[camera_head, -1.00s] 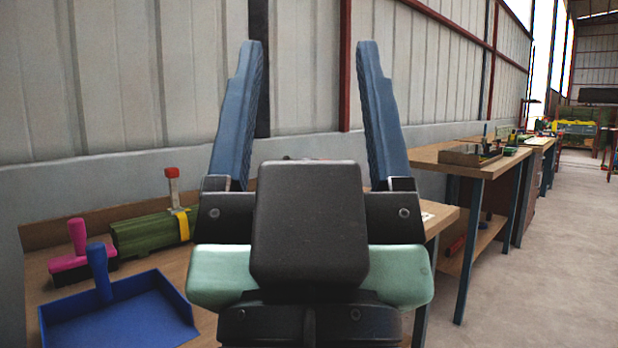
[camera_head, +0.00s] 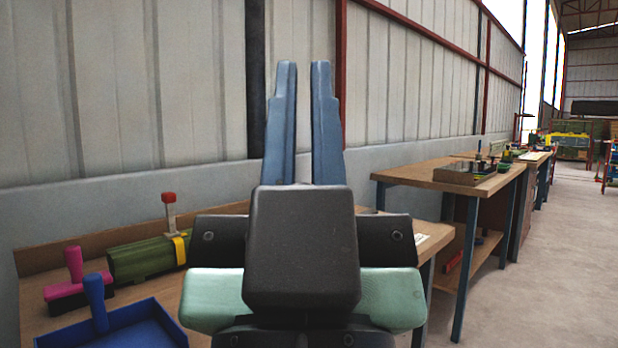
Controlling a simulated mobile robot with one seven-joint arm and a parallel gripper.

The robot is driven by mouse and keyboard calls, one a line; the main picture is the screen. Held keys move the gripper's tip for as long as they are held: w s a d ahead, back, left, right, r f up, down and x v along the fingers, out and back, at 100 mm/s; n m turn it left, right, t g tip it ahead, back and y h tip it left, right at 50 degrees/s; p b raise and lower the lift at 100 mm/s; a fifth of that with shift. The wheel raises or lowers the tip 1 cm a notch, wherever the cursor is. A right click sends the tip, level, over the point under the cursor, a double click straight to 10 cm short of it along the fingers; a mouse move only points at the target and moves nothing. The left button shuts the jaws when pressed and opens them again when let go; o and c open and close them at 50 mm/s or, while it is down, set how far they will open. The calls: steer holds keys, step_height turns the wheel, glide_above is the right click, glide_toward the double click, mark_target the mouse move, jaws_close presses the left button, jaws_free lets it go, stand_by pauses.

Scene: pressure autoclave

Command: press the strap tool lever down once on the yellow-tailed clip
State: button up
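On the wooden bench at the left lies a green tool body (camera_head: 140,260), which looks like the strap tool. A pale upright lever (camera_head: 170,220) with a red cap (camera_head: 168,197) rises near its right end. A yellow band (camera_head: 180,249), perhaps the clip's tail, shows at that same end; I cannot make out the clip itself. My gripper (camera_head: 303,64) points upward in the middle of the view, to the right of the tool and apart from it. Its two blue-grey fingers stand close together with a narrow empty gap. My gripper's body hides part of the bench.
A pink-handled brush (camera_head: 74,265) and a blue dustpan (camera_head: 120,325) lie on the bench in front of the tool. A wall (camera_head: 100,100) runs behind the bench. More benches (camera_head: 410,175) stand to the right, with open floor (camera_head: 530,280) beside them.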

step_height(320, 180, up, 36)
steer(key=p, duration=3.4)
jaws_close()
steer(key=shift+f, duration=0.2)
steer(key=shift+w, duration=0.15)
